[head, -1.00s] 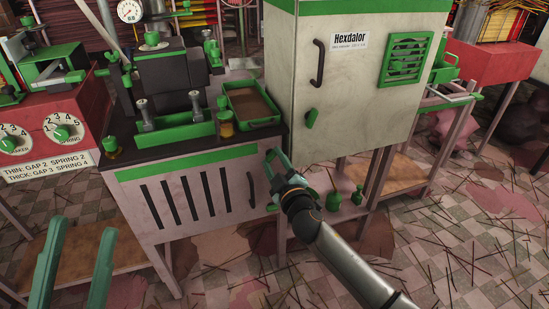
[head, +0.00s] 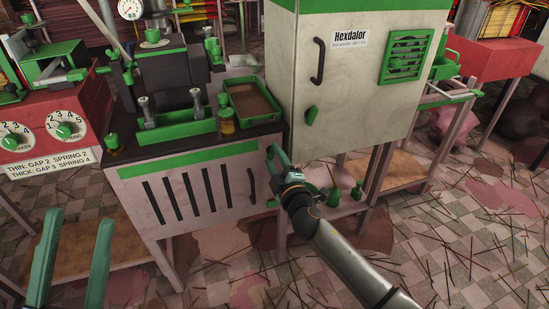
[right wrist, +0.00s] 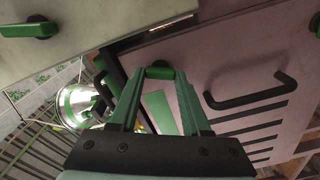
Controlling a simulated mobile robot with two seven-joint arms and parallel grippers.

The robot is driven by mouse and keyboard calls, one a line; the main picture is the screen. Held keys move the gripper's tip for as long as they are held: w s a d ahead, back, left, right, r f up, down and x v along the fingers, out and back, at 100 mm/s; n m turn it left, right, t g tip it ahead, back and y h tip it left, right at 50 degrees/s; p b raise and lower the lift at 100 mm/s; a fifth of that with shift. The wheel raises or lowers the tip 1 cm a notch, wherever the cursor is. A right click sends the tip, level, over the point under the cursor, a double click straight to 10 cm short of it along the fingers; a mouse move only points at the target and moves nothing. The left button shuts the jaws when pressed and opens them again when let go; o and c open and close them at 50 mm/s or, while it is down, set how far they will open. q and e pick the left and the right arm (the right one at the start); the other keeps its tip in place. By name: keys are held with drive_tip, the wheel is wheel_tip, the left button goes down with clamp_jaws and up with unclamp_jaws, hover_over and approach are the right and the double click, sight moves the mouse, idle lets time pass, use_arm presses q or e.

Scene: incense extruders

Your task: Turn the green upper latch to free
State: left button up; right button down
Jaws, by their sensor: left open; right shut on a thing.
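My right gripper (head: 273,153) is at the right edge of the slatted front panel (head: 190,150) of the machine. In the right wrist view its fingers (right wrist: 158,80) are closed on a small green latch (right wrist: 159,71) at the panel's edge. The fingers hide part of the latch, and its exact angle is hard to tell. Another green piece (right wrist: 316,26) shows at the right border of that view. My left gripper (head: 78,215) is open and empty at the lower left, away from the machine.
The white Hexdalor cabinet (head: 350,80), with its own green latch (head: 311,114), stands close to the right of my right gripper. A black handle (right wrist: 250,95) sits on the slatted panel. A red box with dials (head: 45,125) is at the left. The floor at right holds scattered sticks.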

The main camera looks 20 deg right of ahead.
drive_tip(key=shift+c, duration=1.8)
unclamp_jaws()
drive_tip(key=shift+s, duration=0.55)
drive_tip(key=s+p, duration=0.1)
drive_tip(key=s, duration=1)
drive_tip(key=shift+s+d+p, duration=0.2)
drive_tip(key=shift+p, duration=0.15)
